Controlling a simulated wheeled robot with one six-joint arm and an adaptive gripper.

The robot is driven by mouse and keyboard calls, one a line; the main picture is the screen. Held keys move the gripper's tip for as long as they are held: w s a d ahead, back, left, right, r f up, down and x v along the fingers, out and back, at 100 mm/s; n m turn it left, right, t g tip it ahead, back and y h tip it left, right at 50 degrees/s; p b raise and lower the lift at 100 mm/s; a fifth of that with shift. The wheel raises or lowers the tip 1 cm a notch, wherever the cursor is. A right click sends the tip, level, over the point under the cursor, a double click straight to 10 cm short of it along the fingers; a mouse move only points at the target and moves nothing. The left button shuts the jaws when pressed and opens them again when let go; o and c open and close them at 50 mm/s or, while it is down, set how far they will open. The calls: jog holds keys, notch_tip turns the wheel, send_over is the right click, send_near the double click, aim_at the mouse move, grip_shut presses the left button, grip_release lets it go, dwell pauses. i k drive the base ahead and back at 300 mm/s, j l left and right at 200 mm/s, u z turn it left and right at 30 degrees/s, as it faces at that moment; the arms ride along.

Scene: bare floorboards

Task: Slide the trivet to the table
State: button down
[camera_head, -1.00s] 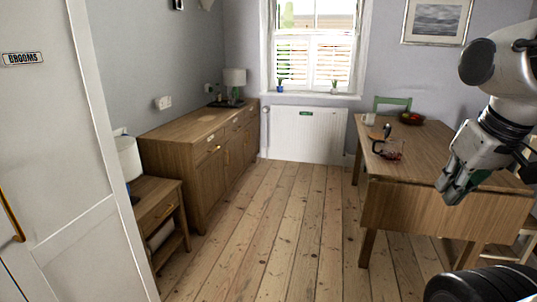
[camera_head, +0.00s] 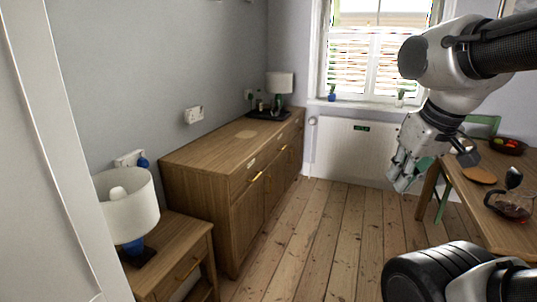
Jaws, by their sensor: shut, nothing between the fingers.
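My gripper (camera_head: 403,180) is shut and empty, hanging in the air with its fingers down, left of the table in the picture. The wooden table (camera_head: 470,202) is at the right and partly cut off by the picture edge. I cannot tell which of the two is the trivet. My gripper touches neither.
A lamp (camera_head: 279,97) stands on the sideboard's far end. A side table (camera_head: 172,250) with a lamp (camera_head: 127,205) is near left. Floorboards (camera_head: 325,230) between are clear.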

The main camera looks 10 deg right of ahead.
aim_at(475, 175)
jog(key=i+l+z, duration=0.1)
jog(key=i+z, duration=0.3)
jog(key=i+j+z, duration=0.1)
jog(key=i+z, duration=0.3)
jog(key=i, duration=0.15)
jog(key=i+j+z, duration=0.2)
jog(key=i+z, duration=0.15)
jog(key=i, duration=0.15)
jog(key=i+j+z, duration=0.65)
jog(key=i+z, duration=0.2)
jog(key=i+j+z, duration=0.75)
jog(key=j+z, duration=0.2)
